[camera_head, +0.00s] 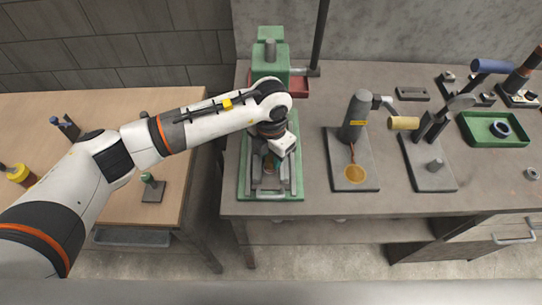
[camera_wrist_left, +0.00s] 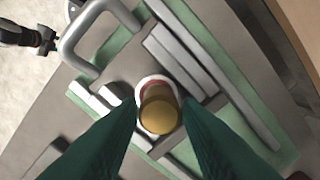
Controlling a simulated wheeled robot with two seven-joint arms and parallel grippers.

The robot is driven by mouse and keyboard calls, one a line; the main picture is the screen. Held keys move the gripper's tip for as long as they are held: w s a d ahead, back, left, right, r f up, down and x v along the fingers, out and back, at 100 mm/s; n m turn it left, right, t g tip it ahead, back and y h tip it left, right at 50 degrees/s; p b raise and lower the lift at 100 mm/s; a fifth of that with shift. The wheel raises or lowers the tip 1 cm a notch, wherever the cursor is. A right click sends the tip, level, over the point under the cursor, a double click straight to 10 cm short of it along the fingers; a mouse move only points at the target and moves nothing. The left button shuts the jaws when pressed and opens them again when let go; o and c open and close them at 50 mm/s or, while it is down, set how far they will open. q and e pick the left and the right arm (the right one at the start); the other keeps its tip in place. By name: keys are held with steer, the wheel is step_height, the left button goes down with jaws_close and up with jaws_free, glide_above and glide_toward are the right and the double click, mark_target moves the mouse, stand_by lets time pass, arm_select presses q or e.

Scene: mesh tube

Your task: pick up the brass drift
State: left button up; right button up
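The brass drift appears to be the round, brass-coloured cylinder (camera_wrist_left: 158,115) in the left wrist view, seen nearly end-on from above. A white and red ring shows around its far side, and its lower part is hidden. My left gripper (camera_wrist_left: 160,104) has its two dark green fingers apart, one on each side of the drift. I see no clear grip on it. In the head view my left gripper (camera_head: 271,160) points down over the bed of the green press (camera_head: 270,56), and its wrist mostly hides the drift.
A wooden table (camera_head: 110,110) is at left. The grey bench's front right is mostly clear.

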arm_select(q)
steer(key=shift+f, duration=0.25)
jaws_close()
steer(key=shift+r, duration=0.1)
